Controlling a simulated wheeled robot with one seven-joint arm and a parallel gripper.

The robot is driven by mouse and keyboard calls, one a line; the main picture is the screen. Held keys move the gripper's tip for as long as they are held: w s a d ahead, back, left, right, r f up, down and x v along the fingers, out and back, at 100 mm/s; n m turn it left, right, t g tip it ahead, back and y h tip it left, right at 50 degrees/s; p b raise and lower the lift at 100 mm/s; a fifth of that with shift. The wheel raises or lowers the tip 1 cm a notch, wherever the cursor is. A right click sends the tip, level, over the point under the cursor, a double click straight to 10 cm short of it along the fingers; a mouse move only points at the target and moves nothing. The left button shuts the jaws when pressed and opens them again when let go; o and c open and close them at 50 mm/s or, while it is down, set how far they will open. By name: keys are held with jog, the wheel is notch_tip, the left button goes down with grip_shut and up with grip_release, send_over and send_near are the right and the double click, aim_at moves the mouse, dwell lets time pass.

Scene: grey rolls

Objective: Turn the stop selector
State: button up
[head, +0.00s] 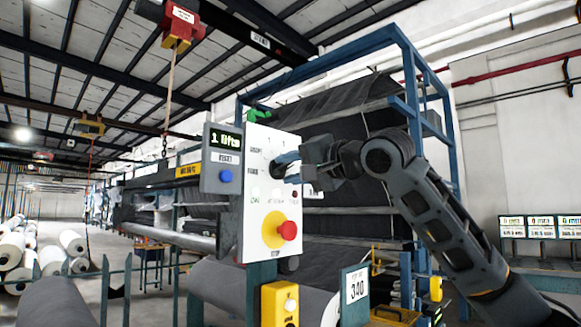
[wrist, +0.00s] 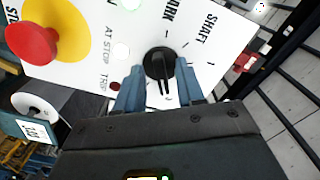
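The selector is a round black knob (wrist: 160,64) with a narrow grip bar, on a white control panel (head: 256,212). In the wrist view its bar points down the picture, towards my gripper. Printed words "SHAFT" and "ARK" and short tick marks lie beside it. My gripper (wrist: 160,76) has its two blue fingers apart, one on each side of the knob, with a gap showing beside the bar. Whether a fingertip touches the knob's rim is unclear.
A red button on a yellow disc (head: 274,229) sits lower on the panel. A grey box with a display and blue button (head: 222,158) adjoins it at left. A yellow box (head: 280,303) and a "340" sign (head: 355,290) stand below. A blue frame (head: 405,45) with dark fabric stands behind.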

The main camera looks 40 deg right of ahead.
jog(key=shift+w, duration=0.2)
jog(key=shift+c, duration=0.3)
grip_shut()
